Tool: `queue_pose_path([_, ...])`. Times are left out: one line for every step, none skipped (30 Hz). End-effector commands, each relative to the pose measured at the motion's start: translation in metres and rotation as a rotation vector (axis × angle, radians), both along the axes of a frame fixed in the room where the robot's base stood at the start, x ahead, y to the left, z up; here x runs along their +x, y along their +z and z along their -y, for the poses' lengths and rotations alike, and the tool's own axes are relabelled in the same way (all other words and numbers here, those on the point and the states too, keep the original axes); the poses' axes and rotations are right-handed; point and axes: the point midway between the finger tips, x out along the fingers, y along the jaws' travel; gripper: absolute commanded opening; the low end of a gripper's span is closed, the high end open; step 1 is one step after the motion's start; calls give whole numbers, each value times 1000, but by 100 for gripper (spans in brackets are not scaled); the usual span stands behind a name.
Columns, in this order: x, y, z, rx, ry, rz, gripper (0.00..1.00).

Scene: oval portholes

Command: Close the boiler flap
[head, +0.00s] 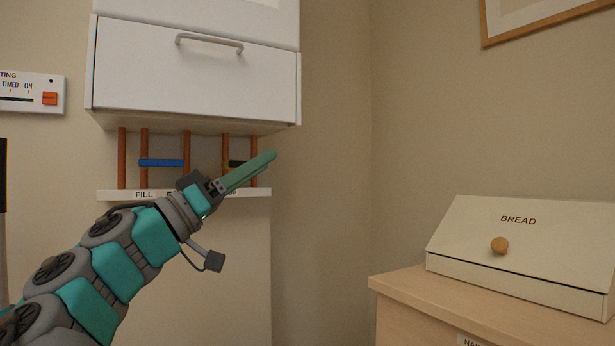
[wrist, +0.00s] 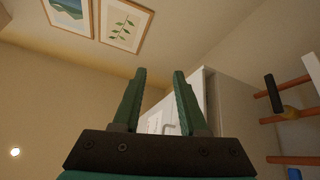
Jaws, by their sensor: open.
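The boiler flap (head: 195,75) is the white lower front panel of the wall boiler, with a curved metal handle (head: 210,41) near its top edge. A thin strip of casing shows along its left side; I cannot tell how far it stands open. My gripper (head: 272,156) is below the flap's lower right corner, pointing up and right, apart from it in the picture. In the wrist view my gripper (wrist: 158,78) is open and empty, its two green fingers apart.
Copper pipes (head: 122,158) with a blue lever (head: 161,163) and a dark lever run below the boiler, behind my gripper. A labelled white strip (head: 120,195) crosses under them. A bread bin (head: 520,250) stands on a wooden cabinet (head: 400,285) at right. A heating control panel (head: 30,93) is at left.

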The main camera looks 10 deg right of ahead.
Motion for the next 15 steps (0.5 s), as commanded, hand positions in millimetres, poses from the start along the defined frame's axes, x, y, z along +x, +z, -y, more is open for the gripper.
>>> queue_pose_path([0,1,9,16,-10,-13,42])
queue_pose_path([0,0,15,27,-16,-24,42])
queue_pose_path([1,-1,23,43,-23,-38,42])
queue_pose_path([1,-2,28,54,-28,-48,42])
queue_pose_path([1,-3,34,66,-32,-58,42])
queue_pose_path([2,-4,41,82,-37,-71,42])
queue_pose_path([2,-5,46,91,-41,-81,42])
queue_pose_path([2,-6,50,101,-46,-92,42])
queue_pose_path([2,-8,57,115,-49,-104,42])
queue_pose_path([3,-10,61,125,-54,-113,42])
queue_pose_path([3,-11,65,133,-56,-121,42])
queue_pose_path([3,-13,70,146,-60,-131,42])
queue_pose_path([3,-14,74,153,-63,-139,42])
queue_pose_path([3,-15,77,159,-65,-145,42])
queue_pose_path([3,-17,80,167,-68,-152,42])
